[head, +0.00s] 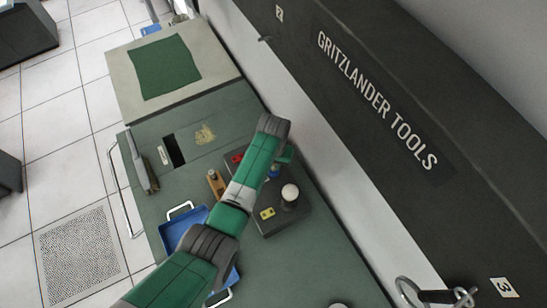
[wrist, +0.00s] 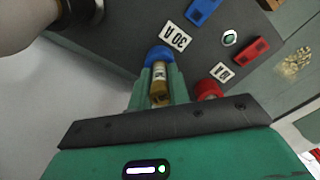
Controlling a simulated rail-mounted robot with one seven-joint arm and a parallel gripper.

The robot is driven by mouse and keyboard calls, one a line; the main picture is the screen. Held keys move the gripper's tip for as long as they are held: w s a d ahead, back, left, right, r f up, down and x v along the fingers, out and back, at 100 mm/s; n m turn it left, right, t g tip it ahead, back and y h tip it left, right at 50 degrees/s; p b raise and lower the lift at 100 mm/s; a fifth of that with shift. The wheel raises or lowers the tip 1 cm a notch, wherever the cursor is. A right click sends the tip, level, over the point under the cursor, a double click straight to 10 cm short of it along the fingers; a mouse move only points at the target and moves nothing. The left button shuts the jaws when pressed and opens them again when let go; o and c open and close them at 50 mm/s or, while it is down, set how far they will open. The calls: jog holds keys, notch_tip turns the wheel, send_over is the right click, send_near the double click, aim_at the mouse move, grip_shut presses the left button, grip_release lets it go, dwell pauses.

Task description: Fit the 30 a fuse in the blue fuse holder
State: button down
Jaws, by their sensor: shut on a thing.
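My gripper (wrist: 157,88) is shut on a tan fuse (wrist: 159,82) with a metal end, held between the green fingers. The round blue fuse holder (wrist: 158,54) is right at the fingertips, beside the "30 A" label (wrist: 175,38). The fuse is in line with the holder and its far end meets or overlaps it in the picture. I cannot tell whether that end is inside. In the head view my gripper (head: 284,158) is over the dark panel (head: 287,222), the arm hiding part of it; a bit of blue (head: 273,172) shows below.
A round red holder (wrist: 208,89) with a "10 A" label (wrist: 222,72) stands close to my fingers. Red (wrist: 250,48) and blue (wrist: 203,11) blocks lie beyond. A white knob (head: 290,192), wooden block (head: 215,182) and blue tray (head: 172,232) are near. The wall runs close behind the panel.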

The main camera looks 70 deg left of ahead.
jog(key=shift+f, duration=0.4)
jog(key=c, duration=0.8)
grip_release()
jog(key=shift+r, duration=0.15)
jog(key=shift+o, duration=0.2)
notch_tip(320, 180, up, 6)
jog(key=p, duration=0.5)
jog(key=shift+p, duration=0.3)
